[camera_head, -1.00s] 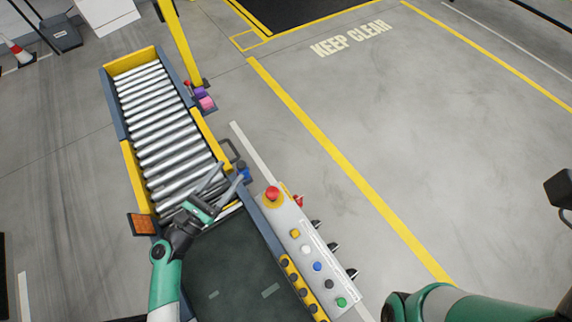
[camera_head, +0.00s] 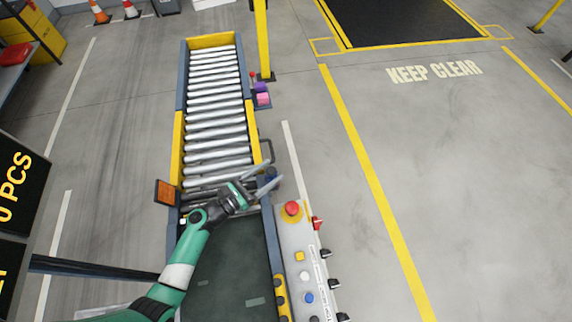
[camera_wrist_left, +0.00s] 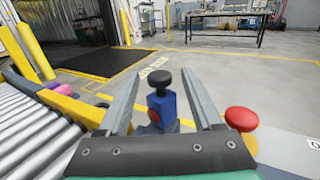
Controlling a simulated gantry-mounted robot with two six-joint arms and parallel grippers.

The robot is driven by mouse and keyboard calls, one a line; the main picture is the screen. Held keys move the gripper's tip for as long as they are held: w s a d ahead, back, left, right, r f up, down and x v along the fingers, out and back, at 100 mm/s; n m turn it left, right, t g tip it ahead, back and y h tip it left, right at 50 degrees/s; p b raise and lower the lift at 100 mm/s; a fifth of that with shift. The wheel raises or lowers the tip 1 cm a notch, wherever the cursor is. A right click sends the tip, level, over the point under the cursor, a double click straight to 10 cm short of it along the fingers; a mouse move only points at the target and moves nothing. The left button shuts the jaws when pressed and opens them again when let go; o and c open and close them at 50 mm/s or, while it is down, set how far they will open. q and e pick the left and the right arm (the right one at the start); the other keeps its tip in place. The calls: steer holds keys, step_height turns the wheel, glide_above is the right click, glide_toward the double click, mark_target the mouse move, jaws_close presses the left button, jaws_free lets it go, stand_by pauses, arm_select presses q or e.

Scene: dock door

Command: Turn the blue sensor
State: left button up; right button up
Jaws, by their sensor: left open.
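The blue sensor (camera_wrist_left: 162,108) is a small blue block with a black knob on top and a red spot on its near face. In the left wrist view it stands upright between the two fingers of my left gripper (camera_wrist_left: 161,84), with gaps on both sides. In the head view the blue sensor (camera_head: 271,173) shows at the conveyor's right edge, partly hidden by the fingers. My left gripper (camera_head: 273,172) is open there, its fingertips on either side of the sensor. My right gripper is out of view.
A control panel (camera_head: 304,242) with a red mushroom button (camera_head: 292,208) stands just right of the gripper. The roller conveyor (camera_head: 216,110) and a dark belt (camera_head: 232,270) lie left and below. An orange reflector (camera_head: 165,193) is at the left edge. Open floor lies right.

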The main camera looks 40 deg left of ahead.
arm_select(q)
steer(key=shift+w+d, duration=0.1)
steer(key=shift+w, duration=0.6)
steer(key=shift+s, duration=0.1)
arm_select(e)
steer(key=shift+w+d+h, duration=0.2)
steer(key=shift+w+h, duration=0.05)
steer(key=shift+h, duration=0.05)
arm_select(q)
steer(key=shift+c, duration=0.4)
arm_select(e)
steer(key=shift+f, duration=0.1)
arm_select(q)
jaws_close()
